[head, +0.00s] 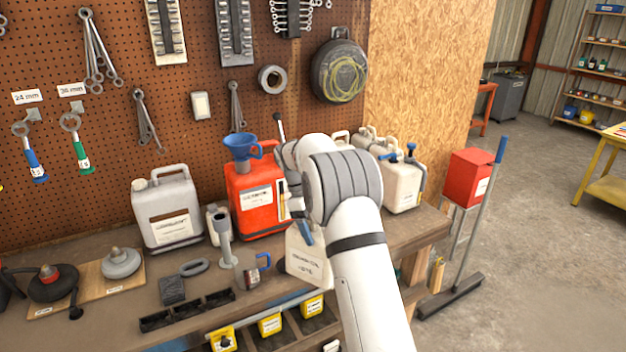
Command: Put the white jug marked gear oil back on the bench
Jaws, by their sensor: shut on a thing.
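A white jug (306,265) with a printed label hangs at or stands near the bench's front edge, just left of my forearm. Its label is too small to read surely. My gripper (303,232) is at the jug's top and shut on it; my arm hides part of the jug and most of the jaws. I cannot tell if the jug's base touches the bench. The wooden bench (110,240) runs along the pegboard wall.
A red can (262,203) with a blue funnel (242,147) stands behind the jug. A grey jug (166,210) is left, and a metal mug (250,272) is close beside the held jug. Pale canisters (402,186) stand right. Yellow bins (270,324) hang below the edge.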

